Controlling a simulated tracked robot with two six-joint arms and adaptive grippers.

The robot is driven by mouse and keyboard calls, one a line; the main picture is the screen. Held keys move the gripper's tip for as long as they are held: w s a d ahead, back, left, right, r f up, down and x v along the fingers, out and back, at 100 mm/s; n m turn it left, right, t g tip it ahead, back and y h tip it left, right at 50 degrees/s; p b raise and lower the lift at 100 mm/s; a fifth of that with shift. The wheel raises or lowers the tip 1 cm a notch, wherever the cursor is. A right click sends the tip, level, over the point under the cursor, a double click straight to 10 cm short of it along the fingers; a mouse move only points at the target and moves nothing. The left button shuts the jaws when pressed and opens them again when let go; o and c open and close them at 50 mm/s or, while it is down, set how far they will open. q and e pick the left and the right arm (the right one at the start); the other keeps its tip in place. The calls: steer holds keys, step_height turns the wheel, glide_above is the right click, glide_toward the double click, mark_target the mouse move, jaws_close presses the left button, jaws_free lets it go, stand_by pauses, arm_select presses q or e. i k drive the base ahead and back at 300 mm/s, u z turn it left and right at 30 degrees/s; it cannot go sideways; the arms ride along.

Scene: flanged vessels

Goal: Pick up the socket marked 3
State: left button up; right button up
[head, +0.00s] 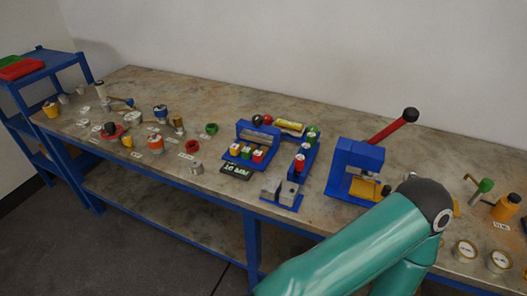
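No number 3 can be read at this size, so I cannot tell which piece is the socket marked 3. A small grey metal cylinder (196,167), possibly a socket, stands near the front edge of the workbench (224,188), left of the blue rack. Other small grey pieces stand at the bench's far left, among white labels too small to read. My teal arm (345,240) crosses the lower right and hides part of the bench. Neither gripper shows in the head view.
A blue rack (240,150) holds small coloured cylinders. A blue press (352,168) with a red lever (390,127) stands right of it. Round tins (465,250) sit at the right. A blue shelf (40,70) with red and green trays stands left.

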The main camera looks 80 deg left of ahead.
mark_target(195, 166)
steer(key=u, duration=0.15)
steer(key=k, duration=2)
steer(key=u, duration=1.15)
steer(key=i, duration=0.2)
steer(key=u, duration=1.6)
steer(key=i, duration=0.9)
steer(key=z, duration=0.45)
